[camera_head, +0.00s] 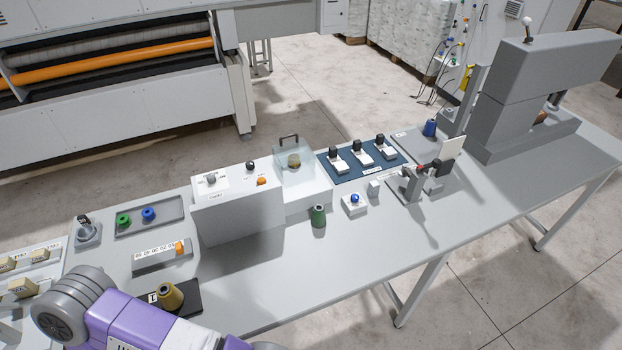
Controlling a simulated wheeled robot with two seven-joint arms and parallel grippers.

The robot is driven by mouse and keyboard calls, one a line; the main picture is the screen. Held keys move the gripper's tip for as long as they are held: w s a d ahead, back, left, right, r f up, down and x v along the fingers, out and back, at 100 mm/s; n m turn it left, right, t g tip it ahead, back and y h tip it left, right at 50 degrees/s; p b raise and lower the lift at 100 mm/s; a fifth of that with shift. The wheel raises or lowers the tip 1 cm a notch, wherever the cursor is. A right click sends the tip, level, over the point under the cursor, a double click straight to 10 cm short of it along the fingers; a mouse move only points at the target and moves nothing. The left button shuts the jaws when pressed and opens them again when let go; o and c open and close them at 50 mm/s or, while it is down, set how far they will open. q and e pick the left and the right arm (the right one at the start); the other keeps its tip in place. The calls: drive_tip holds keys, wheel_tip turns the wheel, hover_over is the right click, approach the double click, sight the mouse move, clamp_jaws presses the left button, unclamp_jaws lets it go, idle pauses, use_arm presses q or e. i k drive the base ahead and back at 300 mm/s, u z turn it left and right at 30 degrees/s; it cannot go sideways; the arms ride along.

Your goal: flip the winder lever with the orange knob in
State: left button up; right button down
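A white box (238,215) stands on the long grey table. On its top, an orange knob (261,181) sits near the right edge, beside a black knob (251,165). A grey switch (211,179) is on a white plate at the left of this top. A clear-covered housing (294,165) with a tan spool inside adjoins the box on the right. Another orange knob (180,248) sits on a low grey numbered block. The labels are too small to tell which knob belongs to the winder lever. My purple arm enters at bottom left; neither gripper shows.
A green spool (318,216) and a blue button (354,198) are right of the box. A blue panel (361,157) holds several switches. The table's front right is clear.

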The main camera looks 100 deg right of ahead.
sight(260, 181)
drive_tip(key=z, duration=1.95)
